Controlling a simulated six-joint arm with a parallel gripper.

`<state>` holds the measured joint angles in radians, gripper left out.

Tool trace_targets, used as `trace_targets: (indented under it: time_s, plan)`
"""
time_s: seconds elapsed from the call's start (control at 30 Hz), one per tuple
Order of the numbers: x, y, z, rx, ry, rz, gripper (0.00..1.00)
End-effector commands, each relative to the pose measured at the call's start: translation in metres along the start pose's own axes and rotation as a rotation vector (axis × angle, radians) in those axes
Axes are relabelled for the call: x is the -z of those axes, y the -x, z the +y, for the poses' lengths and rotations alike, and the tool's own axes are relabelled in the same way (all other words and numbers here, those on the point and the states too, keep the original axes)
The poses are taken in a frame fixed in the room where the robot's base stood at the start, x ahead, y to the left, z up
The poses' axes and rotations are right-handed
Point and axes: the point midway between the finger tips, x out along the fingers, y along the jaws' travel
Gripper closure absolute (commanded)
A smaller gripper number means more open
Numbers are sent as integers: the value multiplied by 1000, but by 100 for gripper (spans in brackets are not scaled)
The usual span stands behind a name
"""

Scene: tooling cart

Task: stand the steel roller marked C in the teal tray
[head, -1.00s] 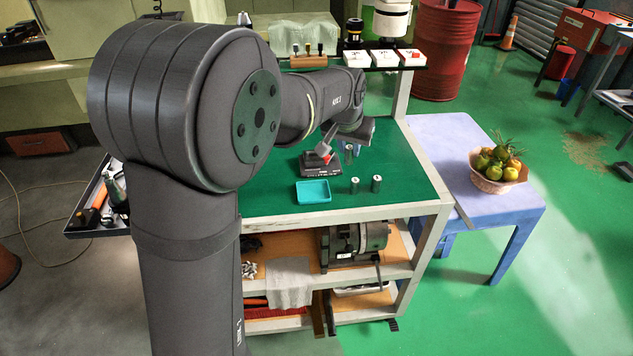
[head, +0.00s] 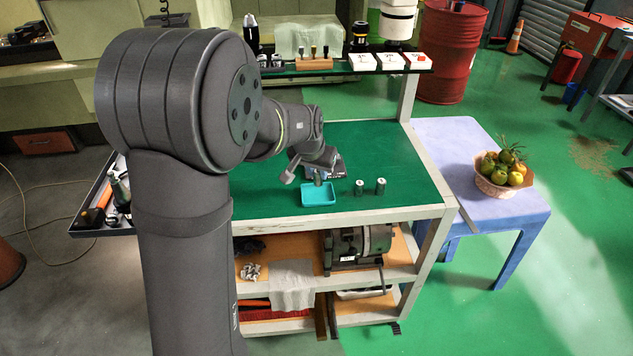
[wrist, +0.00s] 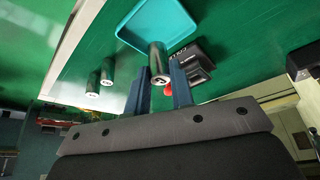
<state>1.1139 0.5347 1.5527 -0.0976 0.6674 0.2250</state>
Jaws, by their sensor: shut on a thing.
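My gripper (head: 317,174) is shut on a steel roller (wrist: 157,62), which stands about upright between the blue fingers (wrist: 160,90). The end of the roller facing the wrist camera has a dark mark that I cannot read clearly. The teal tray (head: 319,202) lies on the green cart top. In the head view the held roller shows at the tray's back edge; in the wrist view it overlaps the rim of the tray (wrist: 128,36). I cannot tell its exact height above the tray. No other roller shows in the tray.
Two more rollers (head: 360,187) (head: 381,186) stand upright right of the tray. A dark device with a red part (wrist: 195,62) is close behind the held roller. The right part of the green top (head: 415,185) is clear. A rear shelf carries white boxes (head: 390,62).

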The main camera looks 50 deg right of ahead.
Motion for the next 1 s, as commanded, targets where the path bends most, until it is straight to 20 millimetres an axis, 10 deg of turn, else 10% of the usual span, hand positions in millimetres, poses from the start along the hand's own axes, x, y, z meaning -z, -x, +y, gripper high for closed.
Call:
trace_targets:
  time_s: [0.77,0.8,1.0]
  plan:
    - [-16,-42,-2,0,-1,1,100]
    - [-16,-42,-2,0,-1,1,71]
    - [-16,-42,-2,0,-1,1,57]
